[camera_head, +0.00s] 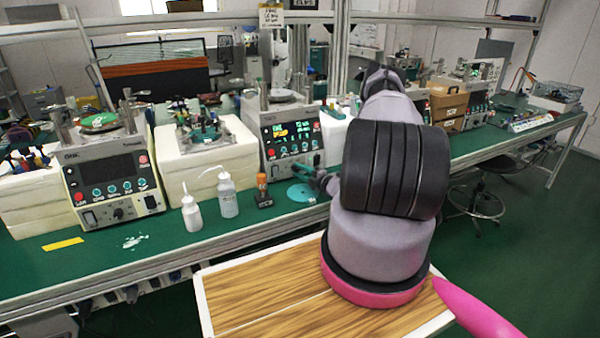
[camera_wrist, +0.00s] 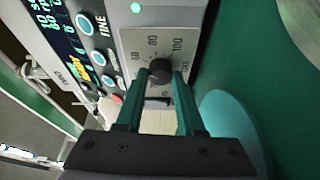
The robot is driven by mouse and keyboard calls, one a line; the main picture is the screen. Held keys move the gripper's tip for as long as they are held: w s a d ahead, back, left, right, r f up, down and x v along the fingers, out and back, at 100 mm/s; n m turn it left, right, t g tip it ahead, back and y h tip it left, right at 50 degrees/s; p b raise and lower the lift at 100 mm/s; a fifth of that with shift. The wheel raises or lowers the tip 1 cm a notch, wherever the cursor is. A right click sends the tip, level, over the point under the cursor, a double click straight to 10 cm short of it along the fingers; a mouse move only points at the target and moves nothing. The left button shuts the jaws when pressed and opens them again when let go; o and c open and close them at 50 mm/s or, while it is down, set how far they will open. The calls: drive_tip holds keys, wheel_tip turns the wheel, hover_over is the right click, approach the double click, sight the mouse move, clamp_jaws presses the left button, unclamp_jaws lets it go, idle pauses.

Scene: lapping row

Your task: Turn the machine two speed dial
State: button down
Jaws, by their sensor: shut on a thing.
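The machine two speed dial is a small black knob (camera_wrist: 160,68) on a pale scale plate with printed numbers, in the wrist view. My gripper (camera_wrist: 161,82) has its two teal fingers shut on the knob, one on each side. In the head view, machine two (camera_head: 291,138) is the middle unit with a lit display of green, red and yellow figures. My gripper (camera_head: 321,181) is at the lower right of its front panel there. The dial is too small and too covered to make out in the head view.
Machine one (camera_head: 112,178) with a dark display stands at the left.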

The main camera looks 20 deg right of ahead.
drive_tip(key=shift+d, duration=0.1)
drive_tip(key=c, duration=0.5)
unclamp_jaws()
drive_tip(key=v, duration=1)
drive_tip(key=shift+s, duration=0.4)
drive_tip(key=shift+d, duration=0.1)
